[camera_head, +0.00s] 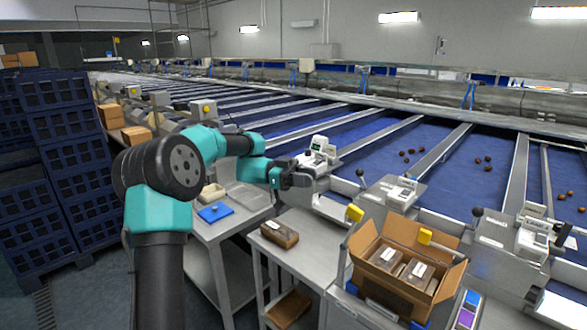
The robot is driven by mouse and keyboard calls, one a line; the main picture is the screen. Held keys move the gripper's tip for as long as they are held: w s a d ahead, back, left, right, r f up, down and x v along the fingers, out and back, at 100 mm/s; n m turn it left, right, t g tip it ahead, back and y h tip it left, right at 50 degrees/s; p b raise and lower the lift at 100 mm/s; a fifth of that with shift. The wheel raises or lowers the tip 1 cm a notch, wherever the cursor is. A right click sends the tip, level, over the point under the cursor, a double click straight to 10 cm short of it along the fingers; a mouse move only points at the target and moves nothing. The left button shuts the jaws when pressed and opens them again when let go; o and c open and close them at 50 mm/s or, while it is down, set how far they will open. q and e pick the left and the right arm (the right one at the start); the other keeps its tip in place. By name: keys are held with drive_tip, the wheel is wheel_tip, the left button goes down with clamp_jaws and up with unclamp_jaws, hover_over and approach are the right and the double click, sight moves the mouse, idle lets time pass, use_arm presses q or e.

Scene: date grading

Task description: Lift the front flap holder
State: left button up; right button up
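An open cardboard box (392,292) stands at the lower right with its flaps spread and dark packs inside. Another yellow piece (425,236) sits at the flap on the far side. These may be flap holders; I cannot tell which one is the front one. My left gripper (303,180) is up and left of the box, over the conveyor's near edge, apart from box and clips. Its fingers are too small and dark to show whether it is open. My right gripper is not in view.
A brown pack (279,234) lies on a small metal table left of the box. A blue scoop-like item (215,212) lies on another table. A scale-like device (319,152) stands behind my gripper. Blue crates (65,160) are stacked at left. Dates lie on the blue belts (395,160).

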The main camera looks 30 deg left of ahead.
use_arm(q)
drive_tip(key=shift+w+a+r, duration=0.15)
drive_tip(key=shift+a+r, duration=0.1)
drive_tip(key=shift+a, duration=0.55)
drive_tip(key=shift+w+a+r, duration=0.1)
drive_tip(key=shift+a+r, duration=0.1)
drive_tip(key=shift+a, duration=0.65)
drive_tip(key=shift+w+a+r, duration=0.15)
drive_tip(key=shift+a+r, duration=0.1)
drive_tip(key=shift+a, duration=0.55)
